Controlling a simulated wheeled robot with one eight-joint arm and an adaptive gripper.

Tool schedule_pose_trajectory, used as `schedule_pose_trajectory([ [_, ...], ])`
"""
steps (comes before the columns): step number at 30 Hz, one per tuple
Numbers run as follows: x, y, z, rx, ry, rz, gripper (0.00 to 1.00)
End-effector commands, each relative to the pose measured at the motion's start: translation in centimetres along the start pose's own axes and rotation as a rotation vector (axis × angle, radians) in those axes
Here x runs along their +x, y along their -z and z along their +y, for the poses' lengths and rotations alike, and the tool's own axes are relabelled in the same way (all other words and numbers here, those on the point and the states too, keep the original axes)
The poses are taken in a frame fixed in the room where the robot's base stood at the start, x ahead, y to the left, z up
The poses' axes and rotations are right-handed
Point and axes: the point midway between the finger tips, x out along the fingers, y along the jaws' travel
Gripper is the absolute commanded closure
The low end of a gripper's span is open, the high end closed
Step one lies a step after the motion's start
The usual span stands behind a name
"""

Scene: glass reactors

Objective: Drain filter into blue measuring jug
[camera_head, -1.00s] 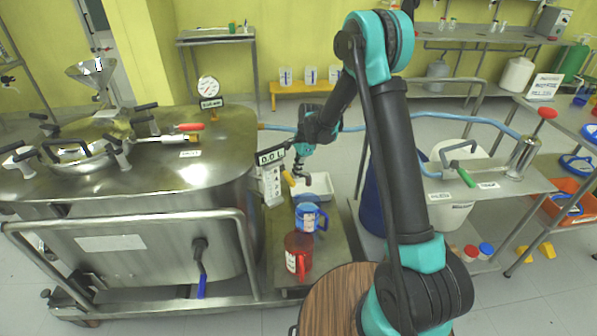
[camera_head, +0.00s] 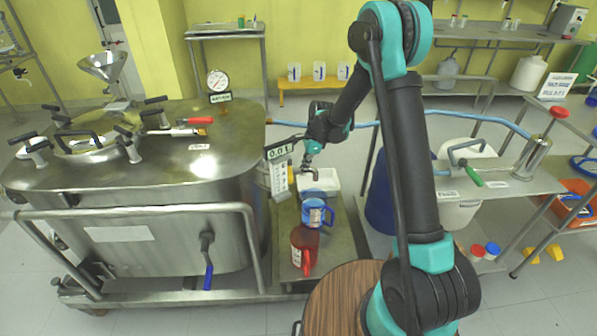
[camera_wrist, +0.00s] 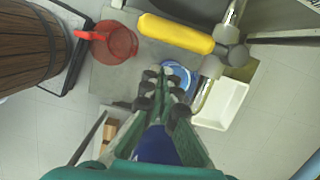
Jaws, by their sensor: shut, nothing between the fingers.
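The blue measuring jug (camera_head: 317,214) stands on the low metal shelf beside the big steel vessel (camera_head: 150,150). In the wrist view the jug (camera_wrist: 184,74) is partly hidden behind my fingers. A yellow valve handle (camera_wrist: 175,33) on a metal pipe fitting shows large above the jug in the wrist view. Which part is the filter, I cannot tell for certain. My gripper (camera_head: 309,166) is shut and empty, pointing down above the shelf behind the blue jug. In the wrist view its fingers (camera_wrist: 162,80) come together just beside the yellow handle, apart from it.
A red jug (camera_head: 304,249) stands in front of the blue one. A white tray (camera_head: 328,182) lies behind it. A blue barrel (camera_head: 382,195) stands right of the shelf, and a wooden round top (camera_head: 335,300) is close in front.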

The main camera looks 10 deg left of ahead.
Motion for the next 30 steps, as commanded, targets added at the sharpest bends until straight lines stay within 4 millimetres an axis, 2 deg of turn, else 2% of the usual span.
schedule_pose_trajectory([
  [2, -0.7, 1.7, -0.2, 0.004, 0.001, 0.000, 1.00],
  [6, -4.1, 1.3, 0.0, 0.001, 0.001, 0.000, 1.00],
  [12, -7.9, 1.3, 0.1, 0.000, 0.000, 0.000, 1.00],
  [21, -10.7, 1.5, 0.4, -0.011, 0.004, 0.002, 1.00],
  [26, -12.5, 3.2, 2.8, -0.110, 0.038, 0.023, 1.00],
  [30, -14.6, 5.8, 6.9, -0.274, 0.085, 0.067, 1.00],
])
